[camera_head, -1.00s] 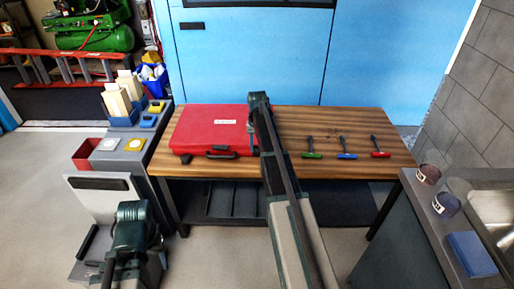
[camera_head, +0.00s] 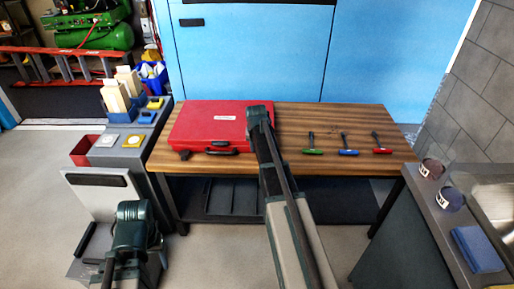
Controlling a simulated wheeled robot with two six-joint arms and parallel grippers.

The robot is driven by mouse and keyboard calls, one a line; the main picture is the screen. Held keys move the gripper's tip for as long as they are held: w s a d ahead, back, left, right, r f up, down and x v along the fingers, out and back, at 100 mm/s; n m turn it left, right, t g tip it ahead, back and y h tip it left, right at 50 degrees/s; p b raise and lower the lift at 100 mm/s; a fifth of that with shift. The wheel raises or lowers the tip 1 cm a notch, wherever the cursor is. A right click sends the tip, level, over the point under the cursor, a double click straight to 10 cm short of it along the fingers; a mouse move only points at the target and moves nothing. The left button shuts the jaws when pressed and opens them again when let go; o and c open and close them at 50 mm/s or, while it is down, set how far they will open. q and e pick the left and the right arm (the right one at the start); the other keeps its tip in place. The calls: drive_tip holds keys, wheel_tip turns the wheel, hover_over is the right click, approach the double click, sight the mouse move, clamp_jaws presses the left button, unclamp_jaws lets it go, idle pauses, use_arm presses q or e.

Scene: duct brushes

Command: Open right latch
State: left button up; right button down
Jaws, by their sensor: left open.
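A red case (camera_head: 195,122) with a white label lies closed on the left part of the wooden table. Its dark handle (camera_head: 221,151) is at the front edge, and a small dark latch piece (camera_head: 185,155) shows at the front left. The right latch is hidden behind my right arm, which crosses the case's right end. My right gripper does not show; the arm covers that spot.
Green, blue and red-handled brushes (camera_head: 347,152) lie on the right of the wooden table (camera_head: 300,118). A grey counter (camera_head: 425,200) with cups and a blue cloth (camera_head: 477,248) stands at right. A grey stand (camera_head: 125,155) with small bins is left of the table.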

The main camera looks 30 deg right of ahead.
sight(257, 166)
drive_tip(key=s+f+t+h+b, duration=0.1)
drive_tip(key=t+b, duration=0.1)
drive_tip(key=b, duration=0.3)
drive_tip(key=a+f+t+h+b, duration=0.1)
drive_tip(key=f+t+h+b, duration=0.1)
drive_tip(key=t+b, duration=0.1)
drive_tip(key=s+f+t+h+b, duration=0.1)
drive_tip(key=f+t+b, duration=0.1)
drive_tip(key=b, duration=0.4)
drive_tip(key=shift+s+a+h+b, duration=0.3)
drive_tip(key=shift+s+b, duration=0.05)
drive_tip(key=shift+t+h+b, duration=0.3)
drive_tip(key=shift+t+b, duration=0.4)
drive_tip(key=shift+b, duration=0.25)
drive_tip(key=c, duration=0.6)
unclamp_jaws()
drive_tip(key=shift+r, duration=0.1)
